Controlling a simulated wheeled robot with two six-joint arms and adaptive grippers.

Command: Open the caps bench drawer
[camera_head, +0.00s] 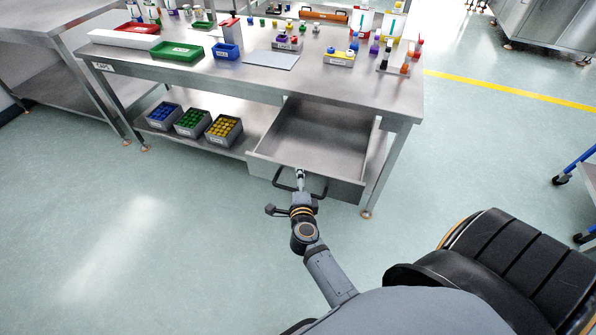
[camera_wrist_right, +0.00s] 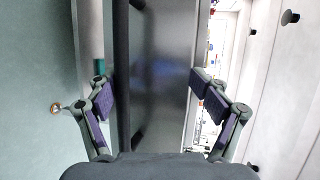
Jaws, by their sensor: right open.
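The caps bench (camera_head: 350,84) has a "CAPS" label on its left front edge. Its drawer (camera_head: 318,137) stands pulled out at the right end, and its inside looks empty. A dark bar handle (camera_head: 283,187) runs along the drawer front. My right gripper (camera_head: 300,174) is at this handle. In the right wrist view, my right gripper (camera_wrist_right: 150,90) has its fingers wide apart, with the dark handle bar (camera_wrist_right: 122,80) and the metal drawer front (camera_wrist_right: 160,70) between them. The bar lies nearer the left finger; I cannot tell whether they touch. My left gripper is out of view.
Grey bins of blue (camera_head: 163,115), green (camera_head: 191,122) and yellow (camera_head: 223,130) caps stand on the lower shelf, left of the drawer. Trays, small bins and coloured items cover the bench top. The floor in front is clear.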

